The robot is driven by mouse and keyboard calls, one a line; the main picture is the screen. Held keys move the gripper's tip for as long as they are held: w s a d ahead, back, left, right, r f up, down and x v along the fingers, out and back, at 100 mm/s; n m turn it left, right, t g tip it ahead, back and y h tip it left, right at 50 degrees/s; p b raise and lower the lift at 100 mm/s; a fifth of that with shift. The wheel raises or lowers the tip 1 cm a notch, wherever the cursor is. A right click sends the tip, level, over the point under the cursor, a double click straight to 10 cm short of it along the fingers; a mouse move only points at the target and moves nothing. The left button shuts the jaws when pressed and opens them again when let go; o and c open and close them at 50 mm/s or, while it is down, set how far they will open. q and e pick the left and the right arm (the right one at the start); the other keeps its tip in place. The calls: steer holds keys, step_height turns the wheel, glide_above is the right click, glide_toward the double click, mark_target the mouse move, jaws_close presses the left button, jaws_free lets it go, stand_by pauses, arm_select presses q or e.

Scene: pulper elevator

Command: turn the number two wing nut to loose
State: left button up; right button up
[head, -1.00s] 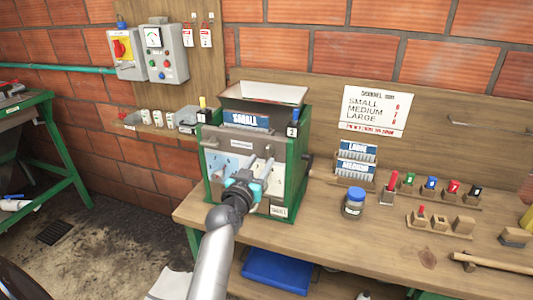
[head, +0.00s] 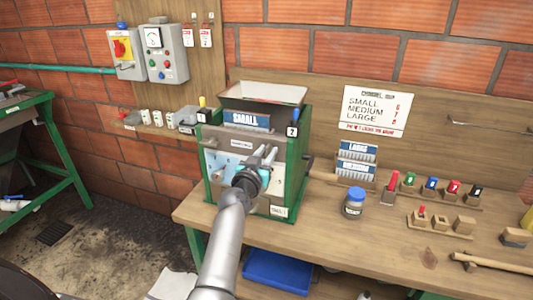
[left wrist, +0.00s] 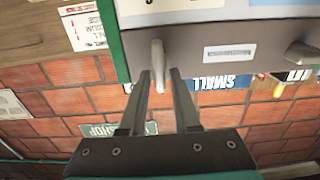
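The green and grey machine (head: 231,163) stands on the bench, with a small plate reading like a "2" (head: 292,131) at its upper right corner. My left gripper (head: 267,150) is in front of the upper right of the machine's front face. In the left wrist view, a pale upright lever (left wrist: 157,62), which looks like the number two wing nut, stands between my two open fingers (left wrist: 158,85), with a gap showing beside it. A darker knob (left wrist: 303,54) at the far right looks like the other wing nut. My right gripper is out of view.
A blue-lidded jar (head: 354,203) and racks of cards (head: 357,160) stand right of the machine. Coloured blocks (head: 431,187) sit farther right. A control box (head: 165,55) hangs on the board at left. The bench front near the jar is clear.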

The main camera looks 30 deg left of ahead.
arm_select(q)
jaws_close()
steer(key=shift+f, duration=0.1)
stand_by(0.4)
steer(key=n, duration=0.4)
steer(key=f+n, duration=0.1)
steer(key=n, duration=0.3)
steer(key=a+n, duration=0.1)
steer(key=n, duration=0.3)
steer(key=shift+s+a+f+n+p, duration=0.1)
steer(key=shift+s+f+n+p, duration=0.1)
steer(key=shift+n+p, duration=0.2)
steer(key=n, duration=0.4)
steer(key=shift+f+n, duration=0.25)
steer(key=shift+n, duration=0.15)
